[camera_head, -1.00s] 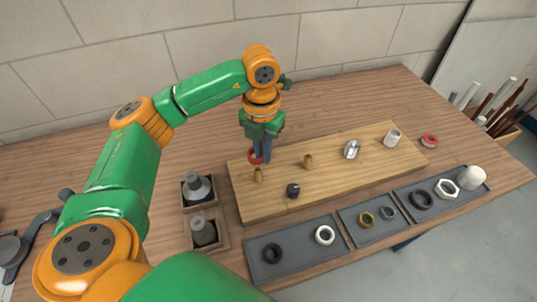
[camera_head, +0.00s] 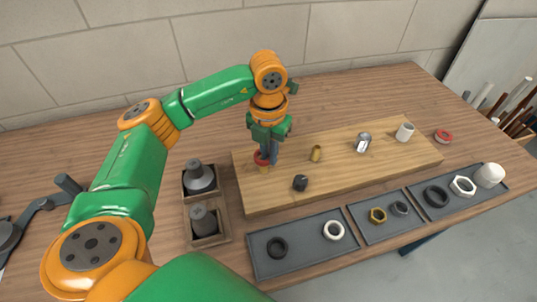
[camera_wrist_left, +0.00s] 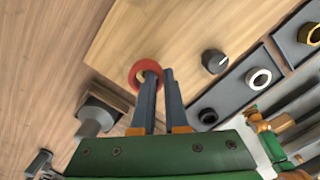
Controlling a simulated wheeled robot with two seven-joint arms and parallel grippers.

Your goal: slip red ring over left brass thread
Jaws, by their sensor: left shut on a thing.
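The red ring (camera_head: 260,158) is held by my left gripper (camera_head: 268,160) over the left end of the wooden board. In the left wrist view the ring (camera_wrist_left: 134,77) has one finger inside it and the other outside, shut on its wall. The left brass thread (camera_head: 263,169) shows just under the ring, mostly hidden by ring and fingers. A brass-coloured patch shows through the ring in the wrist view; I cannot tell whether the ring is around the thread or just above it. My right gripper is not in view.
On the wooden board (camera_head: 300,191) stand another brass thread (camera_head: 316,153), a dark knob (camera_head: 300,183), a metal fitting (camera_head: 363,142) and a white fitting (camera_head: 405,132). Grey trays with rings and nuts (camera_head: 304,257) line the front. Another red ring (camera_head: 443,136) lies at right.

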